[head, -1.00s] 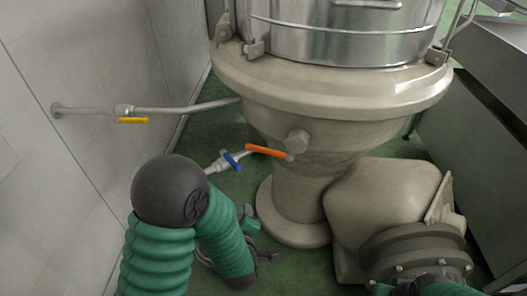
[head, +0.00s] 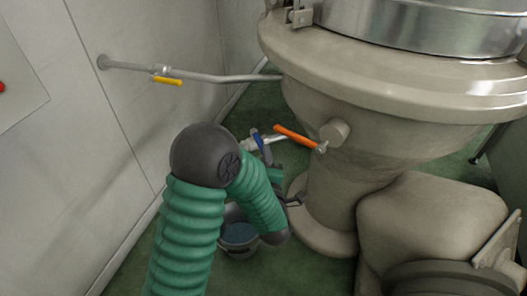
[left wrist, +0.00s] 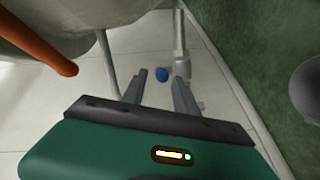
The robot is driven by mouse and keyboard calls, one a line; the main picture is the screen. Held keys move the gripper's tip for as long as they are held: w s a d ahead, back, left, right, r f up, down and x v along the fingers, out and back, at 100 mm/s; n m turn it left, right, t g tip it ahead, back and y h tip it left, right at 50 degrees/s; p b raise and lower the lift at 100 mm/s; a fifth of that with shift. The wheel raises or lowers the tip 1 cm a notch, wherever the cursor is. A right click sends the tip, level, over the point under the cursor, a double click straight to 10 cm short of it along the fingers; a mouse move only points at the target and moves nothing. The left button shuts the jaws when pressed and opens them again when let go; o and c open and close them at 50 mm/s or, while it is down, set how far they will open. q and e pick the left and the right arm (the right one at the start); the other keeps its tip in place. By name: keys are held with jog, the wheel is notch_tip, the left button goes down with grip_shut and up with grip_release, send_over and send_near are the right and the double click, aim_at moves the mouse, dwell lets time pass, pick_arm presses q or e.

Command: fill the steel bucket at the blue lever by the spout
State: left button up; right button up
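The blue lever (head: 258,141) sits on a small steel valve and spout (head: 247,146) beside the machine's pedestal. The steel bucket (head: 239,252) stands on the green floor below, partly hidden by my left forearm. Its inside looks bluish; I cannot tell whether that is liquid. My left gripper (head: 267,156) is close below the blue lever, mostly hidden by my arm in the head view. In the left wrist view the gripper (left wrist: 160,76) is open, and the blue lever (left wrist: 162,74) shows between its fingertips. Contact cannot be told. My right gripper is not in view.
An orange lever (head: 297,137) sticks out close to the blue one. A yellow lever (head: 168,81) is on the wall pipe (head: 215,77). The beige machine (head: 400,140) fills the right, and the pale wall (head: 100,160) bounds the left.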

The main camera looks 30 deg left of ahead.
aim_at(260, 144)
pick_arm(q)
jog(key=x, duration=0.6)
jog(key=shift+s+a+f+b, duration=0.15)
jog(key=shift+a+f+b, duration=0.2)
jog(key=shift+a, duration=0.2)
jog(key=shift+d+r, duration=0.25)
jog(key=shift+d, duration=0.05)
jog(key=c, duration=0.5)
jog(key=shift+a, duration=0.1)
grip_shut()
